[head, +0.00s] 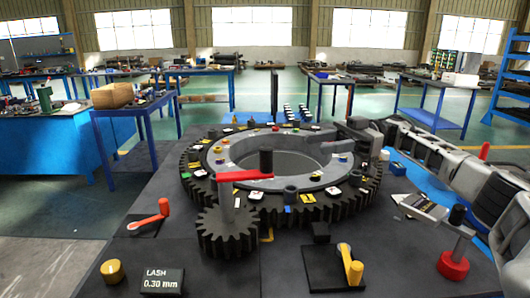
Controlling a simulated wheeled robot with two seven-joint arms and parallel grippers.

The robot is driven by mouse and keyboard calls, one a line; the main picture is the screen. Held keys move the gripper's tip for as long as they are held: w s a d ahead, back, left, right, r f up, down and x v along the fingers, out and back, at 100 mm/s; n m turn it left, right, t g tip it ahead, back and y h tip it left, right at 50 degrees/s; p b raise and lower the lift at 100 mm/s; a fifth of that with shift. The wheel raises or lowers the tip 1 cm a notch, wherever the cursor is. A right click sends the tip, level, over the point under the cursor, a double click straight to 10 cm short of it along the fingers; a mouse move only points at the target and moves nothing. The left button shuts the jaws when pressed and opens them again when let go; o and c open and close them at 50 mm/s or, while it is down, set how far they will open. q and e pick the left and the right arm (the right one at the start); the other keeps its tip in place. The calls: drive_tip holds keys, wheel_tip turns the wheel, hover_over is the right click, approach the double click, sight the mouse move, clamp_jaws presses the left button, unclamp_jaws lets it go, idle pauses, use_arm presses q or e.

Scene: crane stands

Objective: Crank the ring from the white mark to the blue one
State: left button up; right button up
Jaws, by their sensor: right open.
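The large dark toothed ring (372,190) lies flat on the dark table, with coloured tabs and small parts around its top. A white tab (256,196) sits at its front left and a small blue tab (288,209) at its front; I cannot tell which are the named marks. A dark pinion gear (228,240) stands against the ring's front left. Its red crank arm (245,175) points right and ends in an upright black handle (266,162). My right gripper (362,134) is open, over the ring's back right, apart from the handle. My left gripper is out of view.
An orange-handled crank (150,221) and yellow knob (112,271) are at the left. A display (162,281) reads LASH 0.30 mm. A yellow lever (350,265) stands front right of the pinion. A red-based lever (454,264) is at the right, near my right arm.

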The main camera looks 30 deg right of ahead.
sight(266, 172)
drive_tip(key=p+x, duration=0.1)
drive_tip(key=x, duration=1.1)
drive_tip(key=shift+w+a, duration=0.15)
drive_tip(key=shift+a, duration=0.25)
drive_tip(key=shift+p, duration=0.3)
clamp_jaws()
